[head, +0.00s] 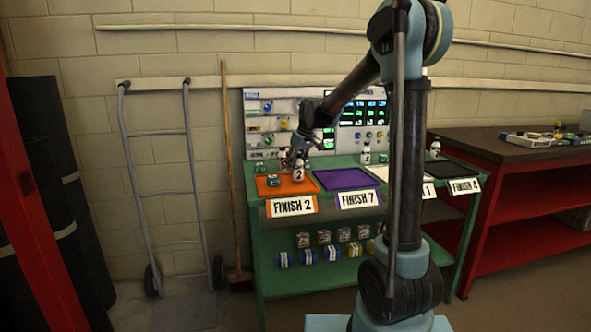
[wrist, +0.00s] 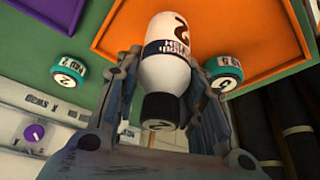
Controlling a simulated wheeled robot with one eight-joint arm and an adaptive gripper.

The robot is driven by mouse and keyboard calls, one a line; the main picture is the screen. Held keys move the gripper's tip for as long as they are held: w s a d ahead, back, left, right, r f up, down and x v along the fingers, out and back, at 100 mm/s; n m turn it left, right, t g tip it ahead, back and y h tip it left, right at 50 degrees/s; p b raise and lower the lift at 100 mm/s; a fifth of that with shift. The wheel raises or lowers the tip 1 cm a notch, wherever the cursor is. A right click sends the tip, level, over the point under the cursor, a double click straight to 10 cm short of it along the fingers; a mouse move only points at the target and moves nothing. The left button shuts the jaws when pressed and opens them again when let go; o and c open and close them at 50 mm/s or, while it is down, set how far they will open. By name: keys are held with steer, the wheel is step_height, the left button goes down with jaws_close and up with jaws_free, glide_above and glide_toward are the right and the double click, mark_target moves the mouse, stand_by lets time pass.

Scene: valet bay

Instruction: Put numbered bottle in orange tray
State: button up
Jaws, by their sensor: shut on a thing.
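A white bottle with a black cap and a "2" on its body (head: 299,173) is upright in my gripper (head: 298,160). In the wrist view the fingers (wrist: 163,75) are shut around the bottle (wrist: 165,58), one on each side. The orange tray (head: 306,187) lies on the green bench above the "FINISH 2" sign. The bottle is over this tray, which also shows behind it in the wrist view (wrist: 125,35). I cannot tell whether its base touches the tray.
The purple tray (head: 345,179) lies to the right. More white bottles (head: 366,155) (head: 435,149) stand farther right. A panel rises behind the bench.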

mark_target(300, 154)
steer(key=shift+f, duration=0.6)
steer(key=o, duration=1.1)
steer(key=shift+o, duration=0.2)
steer(key=shift+r, duration=0.1)
steer(key=v, duration=1.2)
steer(key=shift+s+d, duration=0.1)
steer(key=s+d+f+m, duration=0.2)
steer(key=s+d+f, duration=0.1)
steer(key=s+d, duration=0.6)
steer(key=s+d+f+m+h, duration=0.1)
steer(key=s+d+f, duration=0.3)
steer(key=s, duration=0.6)
steer(key=s+d+f+m+h, duration=0.1)
steer(key=s+d+f+m, duration=0.2)
steer(key=s+f, duration=0.5)
steer(key=s+d+f+m+g+h, duration=0.1)
steer(key=s+d+f+m, duration=0.1)
steer(key=s+d+f, duration=0.4)
steer(key=s+f, duration=0.1)
steer(key=s, duration=0.4)
steer(key=shift+s, duration=0.3)
